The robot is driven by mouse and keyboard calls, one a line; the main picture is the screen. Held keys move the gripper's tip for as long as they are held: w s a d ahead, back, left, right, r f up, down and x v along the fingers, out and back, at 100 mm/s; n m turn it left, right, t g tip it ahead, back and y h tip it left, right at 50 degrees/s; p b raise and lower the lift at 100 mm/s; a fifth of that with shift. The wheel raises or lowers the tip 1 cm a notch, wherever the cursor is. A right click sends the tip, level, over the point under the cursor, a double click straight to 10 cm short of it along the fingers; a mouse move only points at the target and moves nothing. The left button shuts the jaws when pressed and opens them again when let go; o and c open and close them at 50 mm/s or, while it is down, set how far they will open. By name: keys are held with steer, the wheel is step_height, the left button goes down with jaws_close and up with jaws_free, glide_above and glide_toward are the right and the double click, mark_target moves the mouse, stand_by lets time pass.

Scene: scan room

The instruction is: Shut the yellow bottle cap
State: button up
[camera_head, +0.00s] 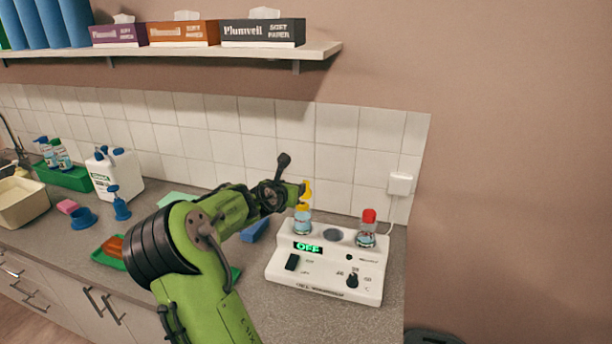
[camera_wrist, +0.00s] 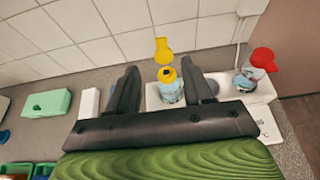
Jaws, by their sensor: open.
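The bottle with the yellow cap (camera_head: 303,224) stands upright in the left well of a white device (camera_head: 325,287). Its yellow cap (camera_head: 307,190) is flipped up and stands open above the yellow neck. In the wrist view the same bottle (camera_wrist: 170,92) and raised cap (camera_wrist: 163,50) show beyond my gripper, between the lines of its fingers. My gripper (camera_wrist: 166,86) is open and empty. In the head view it is just left of the bottle's top, partly hidden by my own arm. I cannot tell whether a finger touches the cap.
A red-capped bottle (camera_head: 367,229) stands in the device's right well, its cap shut; the middle well (camera_head: 333,236) is empty. The device display reads OFF. A tiled wall (camera_head: 295,122) is close behind. A shelf (camera_head: 180,49) with tissue boxes hangs above. Bottles and trays fill the counter's left.

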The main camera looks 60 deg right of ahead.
steer(key=p+x, duration=0.2)
steer(key=x, duration=1.3)
steer(key=shift+w+d+f, duration=0.1)
steer(key=shift+d+f, duration=0.05)
steer(key=shift+f, duration=0.15)
jaws_close()
